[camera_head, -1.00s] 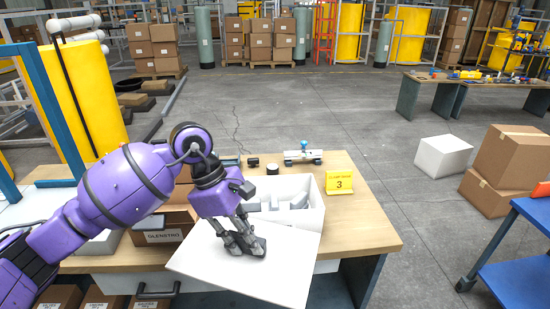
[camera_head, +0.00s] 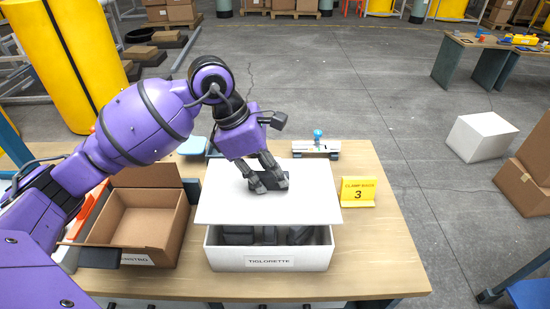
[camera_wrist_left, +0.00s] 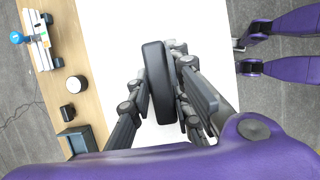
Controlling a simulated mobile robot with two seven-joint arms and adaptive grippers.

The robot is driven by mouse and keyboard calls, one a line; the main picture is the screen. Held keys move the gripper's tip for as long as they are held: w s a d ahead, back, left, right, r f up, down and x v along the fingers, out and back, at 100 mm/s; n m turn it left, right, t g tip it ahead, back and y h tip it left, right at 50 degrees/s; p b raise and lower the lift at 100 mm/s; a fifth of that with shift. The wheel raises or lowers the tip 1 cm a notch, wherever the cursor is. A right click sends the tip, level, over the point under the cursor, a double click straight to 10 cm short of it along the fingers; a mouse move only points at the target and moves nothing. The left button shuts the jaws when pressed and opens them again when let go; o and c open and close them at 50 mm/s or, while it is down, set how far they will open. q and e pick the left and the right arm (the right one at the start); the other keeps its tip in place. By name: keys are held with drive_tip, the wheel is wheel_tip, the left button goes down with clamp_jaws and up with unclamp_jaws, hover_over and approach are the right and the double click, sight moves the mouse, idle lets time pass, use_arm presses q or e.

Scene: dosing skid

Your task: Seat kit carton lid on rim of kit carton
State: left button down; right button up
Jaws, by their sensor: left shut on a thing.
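The kit carton lid (camera_head: 220,207) is a flat white panel with a dark grip on top. My left gripper (camera_head: 268,188) is shut on that grip (camera_wrist_left: 155,80), with fingers on both sides of it. The white kit carton (camera_head: 268,258), labelled TIGLORETTE, stands on the wooden table below. The lid is over the carton's back part, roughly level and set towards the back. The carton's front part is open and shows dark pieces inside. I cannot tell whether the lid touches the rim. My right gripper is not seen; purple parts of my own show in the wrist view.
An open brown carton (camera_head: 148,222) stands close left of the kit carton. A yellow sign with a 3 (camera_head: 358,192) stands to the right. A fixture with a blue knob (camera_head: 317,145) lies behind. The table's right front (camera_head: 385,265) is clear.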

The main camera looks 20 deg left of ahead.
sight(269, 191)
use_arm(q)
drive_tip(key=shift+s+r, duration=0.15)
drive_tip(key=shift+s, duration=0.25)
drive_tip(key=shift+w, duration=0.1)
drive_tip(key=shift+f+b, duration=0.3)
drive_tip(key=shift+f, duration=0.4)
wheel_tip(269, 191, down, 3)
drive_tip(key=shift+f+b, duration=0.2)
drive_tip(key=shift+b, duration=0.5)
drive_tip(key=shift+f, duration=0.5)
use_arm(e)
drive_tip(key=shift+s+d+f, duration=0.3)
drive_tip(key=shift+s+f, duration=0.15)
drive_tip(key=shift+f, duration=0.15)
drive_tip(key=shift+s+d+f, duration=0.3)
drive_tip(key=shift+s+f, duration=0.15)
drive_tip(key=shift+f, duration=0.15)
use_arm(q)
drive_tip(key=shift+b, duration=0.4)
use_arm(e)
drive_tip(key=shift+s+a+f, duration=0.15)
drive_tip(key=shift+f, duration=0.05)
use_arm(q)
drive_tip(key=shift+f+b, duration=0.75)
drive_tip(key=shift+f, duration=0.7)
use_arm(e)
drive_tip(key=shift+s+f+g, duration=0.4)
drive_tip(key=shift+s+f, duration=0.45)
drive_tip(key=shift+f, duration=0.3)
